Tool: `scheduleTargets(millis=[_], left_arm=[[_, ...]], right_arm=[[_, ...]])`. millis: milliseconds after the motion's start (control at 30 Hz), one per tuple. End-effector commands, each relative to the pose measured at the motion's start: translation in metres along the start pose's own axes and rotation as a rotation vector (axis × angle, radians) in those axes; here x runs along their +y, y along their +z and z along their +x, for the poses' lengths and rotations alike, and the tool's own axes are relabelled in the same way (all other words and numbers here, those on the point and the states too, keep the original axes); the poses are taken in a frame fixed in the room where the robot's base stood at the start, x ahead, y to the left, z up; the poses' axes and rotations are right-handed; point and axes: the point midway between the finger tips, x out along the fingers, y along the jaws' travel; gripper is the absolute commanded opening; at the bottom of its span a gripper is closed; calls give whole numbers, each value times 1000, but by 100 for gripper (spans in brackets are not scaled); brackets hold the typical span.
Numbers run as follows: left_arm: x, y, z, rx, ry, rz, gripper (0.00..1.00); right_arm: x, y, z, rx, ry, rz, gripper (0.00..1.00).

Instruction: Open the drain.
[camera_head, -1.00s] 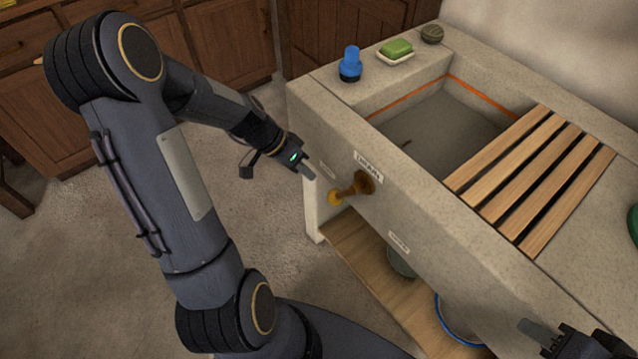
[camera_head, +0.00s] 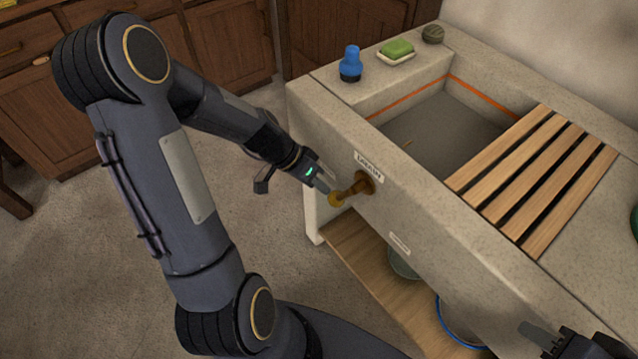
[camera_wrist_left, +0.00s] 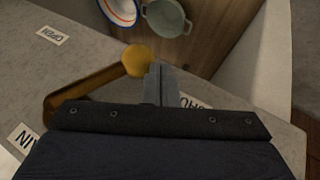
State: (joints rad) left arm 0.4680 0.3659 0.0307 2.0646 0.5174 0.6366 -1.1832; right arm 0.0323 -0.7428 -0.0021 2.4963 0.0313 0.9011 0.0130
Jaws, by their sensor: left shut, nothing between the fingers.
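The drain lever (camera_head: 350,190) is a brass-brown handle with a round yellow knob, on the sink's front under the DRAIN label (camera_head: 368,166). It points left and slightly down in the head view. In the left wrist view the lever's knob (camera_wrist_left: 137,61) is just left of my fingertips. An OPEN label (camera_head: 399,243) is lower right of the lever; a label by my fingertips (camera_wrist_left: 197,102) is partly hidden. My left gripper (camera_head: 326,186) is shut and empty beside the knob; I cannot tell if they touch. My right gripper (camera_head: 550,340) is partly cut off, its jaws unclear.
The stone sink (camera_head: 440,205) has a grey basin and a wooden slatted rack (camera_head: 530,165). A blue bottle (camera_head: 351,62) and green soap (camera_head: 397,48) stand on the rear-left ledge. Below is a wooden shelf (camera_head: 365,258) with bowls. Floor is clear to the left.

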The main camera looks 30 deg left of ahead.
Motion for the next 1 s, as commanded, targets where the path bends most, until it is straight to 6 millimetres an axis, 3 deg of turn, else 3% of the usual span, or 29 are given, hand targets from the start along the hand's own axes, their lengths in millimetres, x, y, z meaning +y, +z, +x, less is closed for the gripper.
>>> scheduleTargets(millis=[367, 700, 1000], left_arm=[[4, 16, 32, 0, 236, -115, 0], [26, 27, 56, 0, 529, -256, 0], [49, 34, 70, -1, 758, -364, 0]], right_arm=[[20, 22, 43, 0, 0, 0, 36], [33, 37, 73, 0, 0, 0, 36], [40, 44, 88, 0, 0, 0, 36]])
